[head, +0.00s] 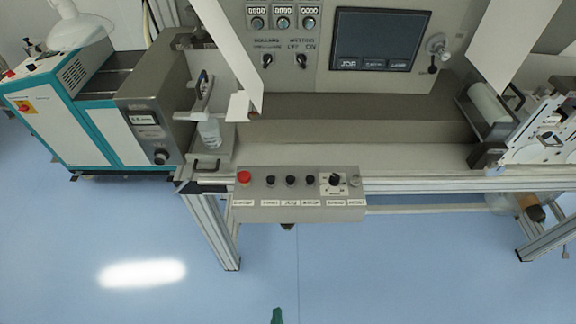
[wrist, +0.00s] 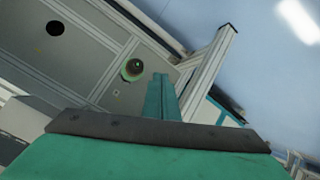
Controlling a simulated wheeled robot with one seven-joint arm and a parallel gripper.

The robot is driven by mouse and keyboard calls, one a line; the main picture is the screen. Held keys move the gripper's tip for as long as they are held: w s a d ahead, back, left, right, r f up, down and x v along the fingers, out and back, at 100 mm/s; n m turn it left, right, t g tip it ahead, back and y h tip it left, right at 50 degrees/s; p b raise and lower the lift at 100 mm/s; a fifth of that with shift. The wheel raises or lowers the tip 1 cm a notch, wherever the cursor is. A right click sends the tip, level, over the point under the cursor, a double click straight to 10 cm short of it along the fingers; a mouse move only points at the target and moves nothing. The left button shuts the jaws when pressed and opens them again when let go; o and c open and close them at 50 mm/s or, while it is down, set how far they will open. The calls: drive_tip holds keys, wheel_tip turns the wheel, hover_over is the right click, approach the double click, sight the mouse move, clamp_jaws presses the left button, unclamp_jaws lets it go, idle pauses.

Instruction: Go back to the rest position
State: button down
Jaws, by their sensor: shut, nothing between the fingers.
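My gripper (wrist: 159,78) is teal and shows in the wrist view with its two fingers together, nothing between them. In the head view only a small teal tip of it (head: 277,315) shows at the bottom edge, over the blue floor. It is in front of the machine and apart from the control box (head: 300,212), which carries a red button and several black knobs. The rest of my arm is out of the head view.
The web converter's frame legs (head: 212,228) stand on the blue floor (head: 330,285). A teal and white cabinet (head: 85,125) stands at left. A touchscreen (head: 375,40) is at the back. In the wrist view, a grey panel (wrist: 85,55) and an aluminium profile (wrist: 210,65) are beyond my fingers.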

drive_tip(key=s+d+r+m+t, duration=0.1)
drive_tip(key=s+r+m+t, duration=0.1)
drive_tip(key=r, duration=1)
drive_tip(key=s+d+r+m+t, duration=0.2)
drive_tip(key=s+r+m, duration=0.2)
drive_tip(key=r, duration=0.9)
drive_tip(key=s, duration=0.3)
drive_tip(key=shift+d, duration=0.2)
drive_tip(key=shift+w, duration=0.15)
